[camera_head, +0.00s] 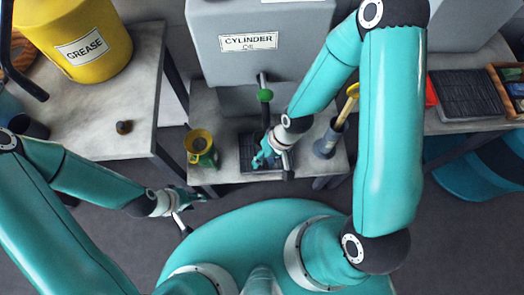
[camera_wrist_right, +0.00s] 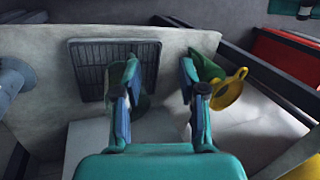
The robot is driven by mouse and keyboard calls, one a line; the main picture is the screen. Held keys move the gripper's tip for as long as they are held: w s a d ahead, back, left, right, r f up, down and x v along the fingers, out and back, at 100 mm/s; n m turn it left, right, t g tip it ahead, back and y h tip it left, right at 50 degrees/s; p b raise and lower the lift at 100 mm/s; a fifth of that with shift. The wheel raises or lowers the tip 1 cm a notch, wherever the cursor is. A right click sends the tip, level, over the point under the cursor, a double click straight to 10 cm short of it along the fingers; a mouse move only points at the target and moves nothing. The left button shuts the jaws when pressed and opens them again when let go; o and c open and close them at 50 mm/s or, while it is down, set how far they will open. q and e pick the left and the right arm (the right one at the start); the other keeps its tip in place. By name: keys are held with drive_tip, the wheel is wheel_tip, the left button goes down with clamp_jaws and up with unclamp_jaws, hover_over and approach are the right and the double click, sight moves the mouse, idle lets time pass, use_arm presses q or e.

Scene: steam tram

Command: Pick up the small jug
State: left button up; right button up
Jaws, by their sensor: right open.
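A small green vessel with a yellow funnel-shaped top (camera_head: 200,146) stands at the left front of the low bench; it also shows right of the fingers in the right wrist view (camera_wrist_right: 229,90). My right gripper (camera_head: 266,152) is open over the bench by the dark grate, to the right of that vessel. In the right wrist view its fingers (camera_wrist_right: 162,95) are apart, with pale bench between them. A dull grey-green rounded shape (camera_wrist_right: 145,97) is partly hidden behind the left finger; I cannot tell whether it is the small jug. My left gripper (camera_head: 190,202) is low, in front of the bench.
A dark grate (camera_wrist_right: 90,65) lies on the bench. A grey holder with a yellow-handled tool (camera_head: 327,146) stands right. A yellow grease bucket (camera_head: 97,25) is left.

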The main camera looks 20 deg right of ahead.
drive_tip(key=w+r+n+h+b, duration=0.15)
drive_tip(key=w+h+b, duration=0.3)
drive_tip(key=b, duration=0.95)
drive_tip(key=shift+y, duration=0.25)
drive_tip(key=f, duration=0.3)
drive_tip(key=f+b, duration=0.1)
drive_tip(key=f, duration=0.2)
drive_tip(key=f+b, duration=0.1)
drive_tip(key=f, duration=0.3)
drive_tip(key=shift+w+d, duration=0.25)
drive_tip(key=shift+d, duration=0.1)
drive_tip(key=shift+s+f+b, duration=0.15)
drive_tip(key=shift+f+b, duration=0.8)
drive_tip(key=shift+f, duration=1.7)
use_arm(q)
wheel_tip(320, 180, down, 21)
drive_tip(key=shift+r, duration=0.2)
use_arm(e)
drive_tip(key=shift+c, duration=0.3)
clamp_jaws()
